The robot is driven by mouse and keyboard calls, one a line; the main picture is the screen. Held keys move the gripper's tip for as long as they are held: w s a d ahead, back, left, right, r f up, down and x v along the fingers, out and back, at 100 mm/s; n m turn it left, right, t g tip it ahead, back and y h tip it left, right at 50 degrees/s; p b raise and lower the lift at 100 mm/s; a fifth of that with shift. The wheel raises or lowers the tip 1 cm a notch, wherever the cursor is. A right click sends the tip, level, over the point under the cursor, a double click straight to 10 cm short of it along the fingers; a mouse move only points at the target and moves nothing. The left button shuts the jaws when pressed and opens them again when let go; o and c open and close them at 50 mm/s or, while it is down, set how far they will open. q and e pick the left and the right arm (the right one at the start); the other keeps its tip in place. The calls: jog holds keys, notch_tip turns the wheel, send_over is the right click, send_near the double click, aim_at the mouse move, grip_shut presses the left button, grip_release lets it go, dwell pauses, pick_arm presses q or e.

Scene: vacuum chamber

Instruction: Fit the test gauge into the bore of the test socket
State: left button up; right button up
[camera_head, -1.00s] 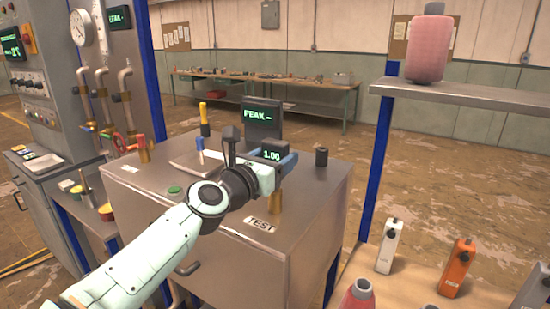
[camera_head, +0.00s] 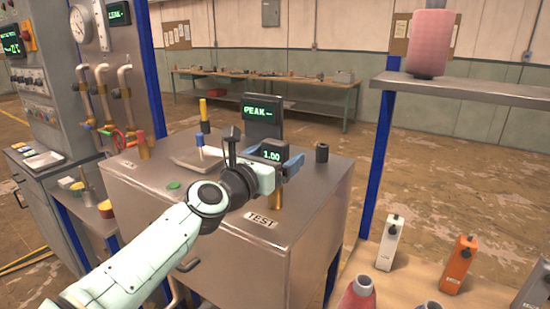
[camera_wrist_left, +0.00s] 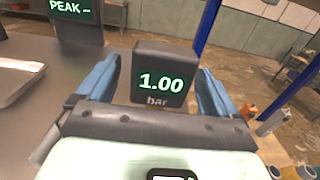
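The test gauge (camera_head: 271,154) is a small dark box reading 1.00. It stands upright above a brass post, which looks like the test socket (camera_head: 277,197), behind the TEST label. The gripper and wrist hide where gauge and post meet, so I cannot tell how deep it sits. My left gripper (camera_head: 279,163) is around the gauge. In the left wrist view, its blue fingers (camera_wrist_left: 160,75) flank the gauge (camera_wrist_left: 163,75), with a narrow gap on the left side; they look open. My right gripper is in neither view.
The metal cabinet top (camera_head: 315,185) carries a PEAK display (camera_head: 262,118), a black cylinder (camera_head: 321,153), a yellow-handled tool (camera_head: 203,115) and a green button (camera_head: 174,184). A blue post (camera_head: 376,170) and a shelf (camera_head: 480,93) stand to the right.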

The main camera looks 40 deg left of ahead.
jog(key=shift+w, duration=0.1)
pick_arm(q)
jog(key=shift+s, duration=0.25)
jog(key=s+d, duration=0.1)
jog(key=s, duration=1.1)
jog(key=shift+s+d+b, duration=0.25)
jog(key=shift+s+b, duration=0.05)
jog(key=shift+s, duration=0.1)
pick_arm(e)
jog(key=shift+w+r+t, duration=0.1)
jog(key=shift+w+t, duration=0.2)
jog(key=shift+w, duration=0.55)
